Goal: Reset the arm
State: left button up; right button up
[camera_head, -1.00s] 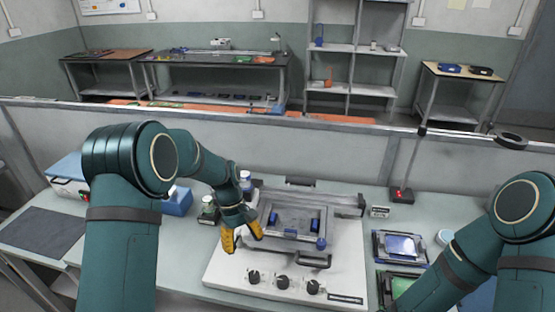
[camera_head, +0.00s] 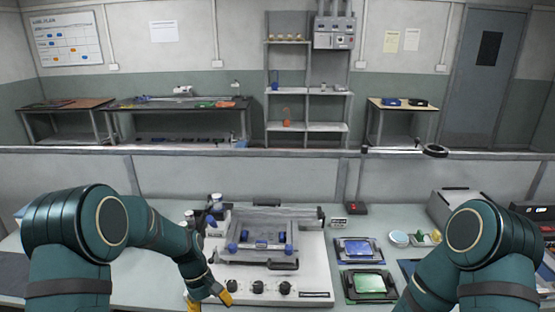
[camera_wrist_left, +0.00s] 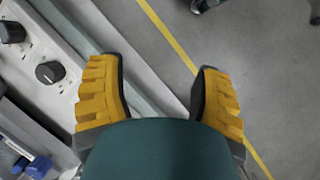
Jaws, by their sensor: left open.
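My left gripper (camera_head: 209,299) is at the front left corner of the white device with black knobs (camera_head: 316,262), low in the head view. In the left wrist view its two yellow fingers (camera_wrist_left: 158,92) are spread apart with nothing between them. They are over the table's front edge and the grey floor. My right arm (camera_head: 470,240) comes in at the lower right of the head view, and its gripper is out of the picture.
Right of the device lie a blue panel in a frame (camera_head: 359,250) and a green board in a frame (camera_head: 369,284). A small black stand with a red light (camera_head: 356,208) is behind them. Bottles (camera_head: 215,203) stand at the device's back left. A low partition (camera_head: 300,170) runs behind the table.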

pick_arm(q)
jog(key=s+d+f+m+t+b, duration=0.2)
jog(key=s+d+f+m, duration=0.1)
jog(key=s+f, duration=0.4)
jog(key=s+d+f+m+t+h+b, duration=0.1)
jog(key=s+d+f+m+t, duration=0.1)
jog(key=s+f, duration=0.6)
jog(key=shift+d+m+t+b, duration=0.3)
jog(key=shift+d+m+b, duration=0.15)
jog(key=shift+d, duration=0.4)
pick_arm(e)
jog(key=shift+w+a+f, duration=0.1)
jog(key=shift+w+f, duration=0.05)
jog(key=shift+f, duration=1.1)
jog(key=shift+w+a+f, duration=0.1)
jog(key=shift+w+f, duration=0.05)
jog(key=shift+f, duration=1.05)
pick_arm(q)
jog(key=shift+s+f, duration=0.1)
